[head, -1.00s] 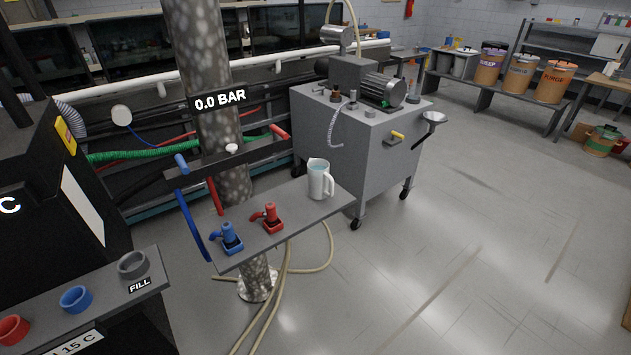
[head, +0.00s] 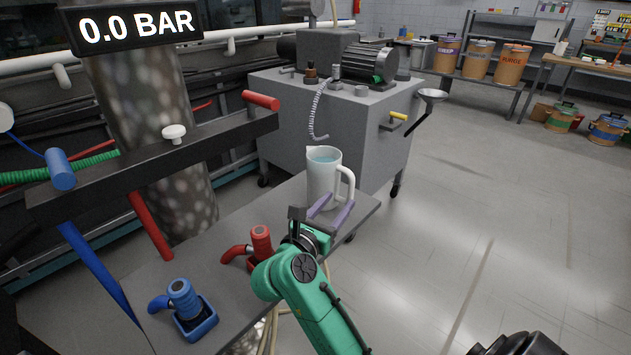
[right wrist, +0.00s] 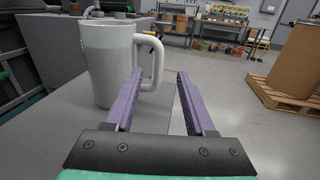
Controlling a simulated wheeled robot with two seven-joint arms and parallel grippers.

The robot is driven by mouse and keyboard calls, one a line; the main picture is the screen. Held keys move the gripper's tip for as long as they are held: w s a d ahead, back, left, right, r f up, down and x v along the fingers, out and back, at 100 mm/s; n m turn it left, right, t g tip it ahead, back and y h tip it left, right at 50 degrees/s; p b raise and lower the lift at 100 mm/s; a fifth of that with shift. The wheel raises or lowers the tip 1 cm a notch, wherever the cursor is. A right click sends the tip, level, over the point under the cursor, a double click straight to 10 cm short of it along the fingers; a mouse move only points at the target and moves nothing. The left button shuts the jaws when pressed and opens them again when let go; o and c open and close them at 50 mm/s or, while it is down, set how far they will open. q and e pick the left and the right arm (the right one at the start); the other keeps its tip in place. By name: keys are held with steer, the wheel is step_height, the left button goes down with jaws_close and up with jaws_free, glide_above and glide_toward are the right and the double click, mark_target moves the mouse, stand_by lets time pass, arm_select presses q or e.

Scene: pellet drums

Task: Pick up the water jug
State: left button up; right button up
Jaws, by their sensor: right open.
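The water jug (head: 322,175) is a white pitcher with bluish water inside. It stands upright at the far end of the grey shelf (head: 225,235), its handle facing right. My right gripper (head: 333,208) is open at the jug's near side, with its purple fingers pointing toward the handle. In the right wrist view the jug (right wrist: 108,65) is at left. Its handle (right wrist: 158,62) shows between the two fingertips (right wrist: 159,73). I cannot tell whether the handle is within the jaws or just beyond them. My left gripper is not in view.
A red valve fitting (head: 262,240) and a blue one (head: 184,300) sit on the shelf, the red one close to my right arm. A grey pump cart (head: 350,120) stands behind the jug. Open floor (head: 500,210) lies to the right.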

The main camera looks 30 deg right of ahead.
mark_target(331, 183)
steer(key=p+x, duration=0.1)
steer(key=x, duration=1)
steer(key=shift+w+d+f, duration=0.1)
steer(key=shift+w+d, duration=0.05)
steer(key=shift+d, duration=0.1)
steer(key=shift+w+d+f, duration=0.1)
steer(key=shift+w+d, duration=0.05)
steer(key=shift+d, duration=0.1)
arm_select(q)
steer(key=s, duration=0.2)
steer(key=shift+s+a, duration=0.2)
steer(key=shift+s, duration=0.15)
arm_select(e)
steer(key=shift+a, duration=0.1)
jaws_close()
